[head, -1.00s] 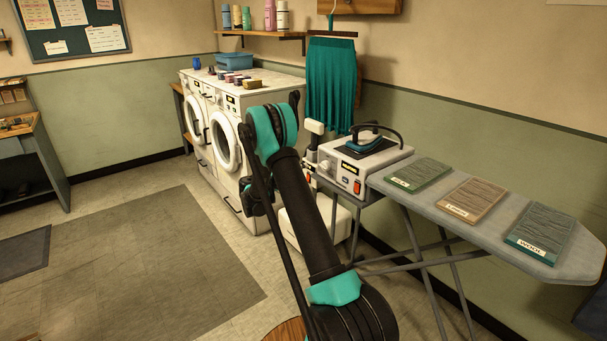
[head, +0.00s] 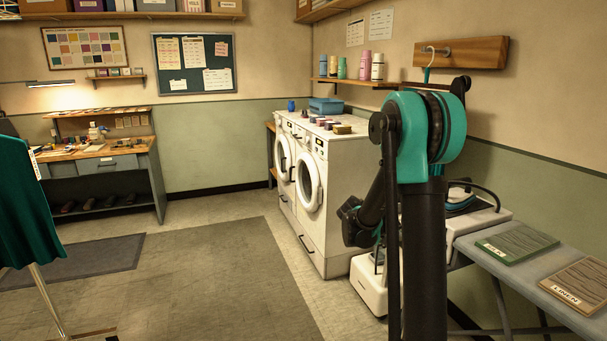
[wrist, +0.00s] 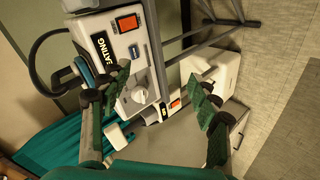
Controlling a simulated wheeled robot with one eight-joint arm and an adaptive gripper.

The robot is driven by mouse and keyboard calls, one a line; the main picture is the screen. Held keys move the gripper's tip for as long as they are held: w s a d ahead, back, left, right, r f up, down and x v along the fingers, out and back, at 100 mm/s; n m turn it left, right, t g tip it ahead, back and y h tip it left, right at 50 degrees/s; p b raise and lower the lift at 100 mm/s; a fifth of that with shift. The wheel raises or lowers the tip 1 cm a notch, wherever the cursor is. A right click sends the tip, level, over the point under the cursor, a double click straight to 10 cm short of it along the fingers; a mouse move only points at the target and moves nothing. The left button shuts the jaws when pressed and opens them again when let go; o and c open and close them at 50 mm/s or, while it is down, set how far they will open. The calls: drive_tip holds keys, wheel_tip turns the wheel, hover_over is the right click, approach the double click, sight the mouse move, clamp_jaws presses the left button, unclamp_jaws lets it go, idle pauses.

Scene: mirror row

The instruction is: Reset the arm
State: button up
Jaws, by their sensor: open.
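My arm stands upright in the head view, its teal elbow in front of the ironing station. My gripper (wrist: 157,85) is open in the wrist view, its two green padded fingers apart with nothing between them. Beyond the fingers is the white ironing station (wrist: 125,60), with an orange switch and a label partly reading "EATING". Teal cloth (wrist: 55,155) fills the lower left of the wrist view.
White washing machines (head: 325,240) stand along the wall left of my arm. An ironing board (head: 555,295) with fabric samples is at right. A teal garment on a stand (head: 22,215) is at far left. Open floor with a grey mat (head: 215,280) lies between.

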drive_tip(key=s+a+f+y, duration=0.1)
drive_tip(key=s+a+y, duration=0.2)
drive_tip(key=s, duration=0.7)
drive_tip(key=s+a+f+y, duration=0.2)
drive_tip(key=s+a, duration=0.4)
drive_tip(key=s, duration=0.4)
drive_tip(key=s+a+f+y, duration=0.1)
drive_tip(key=s+a+y, duration=0.3)
drive_tip(key=s, duration=0.6)
drive_tip(key=shift+s+a+f, duration=0.15)
drive_tip(key=shift+s+f, duration=0.15)
drive_tip(key=shift+f, duration=0.1)
